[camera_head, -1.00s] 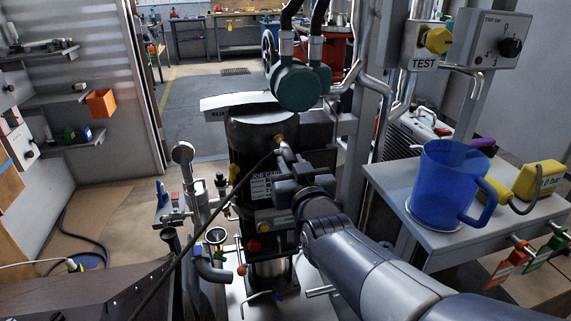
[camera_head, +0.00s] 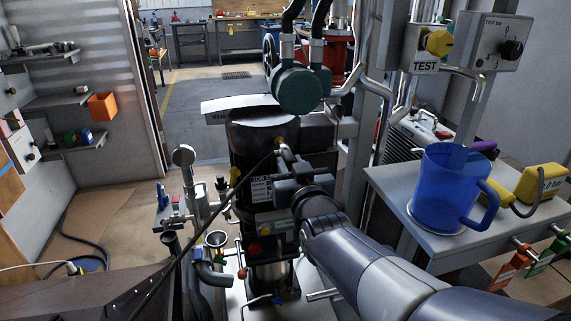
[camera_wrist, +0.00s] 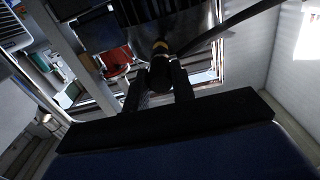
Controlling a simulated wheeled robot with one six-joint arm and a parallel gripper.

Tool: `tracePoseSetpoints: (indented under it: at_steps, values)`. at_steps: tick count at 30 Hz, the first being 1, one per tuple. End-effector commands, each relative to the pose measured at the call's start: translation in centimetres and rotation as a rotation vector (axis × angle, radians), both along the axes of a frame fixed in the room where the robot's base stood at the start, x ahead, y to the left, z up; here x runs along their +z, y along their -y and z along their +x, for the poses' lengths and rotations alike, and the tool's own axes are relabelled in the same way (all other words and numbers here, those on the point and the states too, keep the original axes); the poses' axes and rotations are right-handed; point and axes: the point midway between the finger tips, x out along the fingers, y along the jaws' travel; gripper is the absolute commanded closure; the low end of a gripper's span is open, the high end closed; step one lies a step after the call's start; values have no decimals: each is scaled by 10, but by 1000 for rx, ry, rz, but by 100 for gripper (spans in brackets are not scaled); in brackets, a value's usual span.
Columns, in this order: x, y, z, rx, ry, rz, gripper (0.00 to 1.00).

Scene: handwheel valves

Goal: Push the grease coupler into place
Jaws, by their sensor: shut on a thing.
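The grease coupler (camera_wrist: 160,66) is a dark cylinder with a brass-coloured band, between the two fingers of my gripper (camera_wrist: 160,88) in the wrist view. In the head view my gripper (camera_head: 286,157) is shut on it, close against the upper front of a black cylindrical machine body (camera_head: 243,150). A brass fitting (camera_head: 280,141) shows just past the fingertips. A thin dark hose (camera_head: 212,211) runs from there down to the left. The fingers partly hide the coupler in the head view, and I cannot tell whether it is fully seated.
A green pump (camera_head: 296,88) with black hoses hangs above the machine. A bench (camera_head: 397,187) at right carries a blue mug (camera_head: 446,190) and a yellow device (camera_head: 540,181).

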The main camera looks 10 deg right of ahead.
Motion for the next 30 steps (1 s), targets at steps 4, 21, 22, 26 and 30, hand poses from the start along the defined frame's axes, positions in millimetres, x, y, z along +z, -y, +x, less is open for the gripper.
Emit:
tracePoseSetpoints:
  at_steps: [4, 21, 22, 26, 30]
  values:
    - [0, 0, 3, 0, 0, 0, 99]
    - [0, 0, 15, 0, 1, 0, 99]
    - [0, 0, 15, 0, 1, 0, 99]
    - [0, 0, 18, 0, 2, 0, 99]
    - [0, 0, 21, 0, 2, 0, 99]
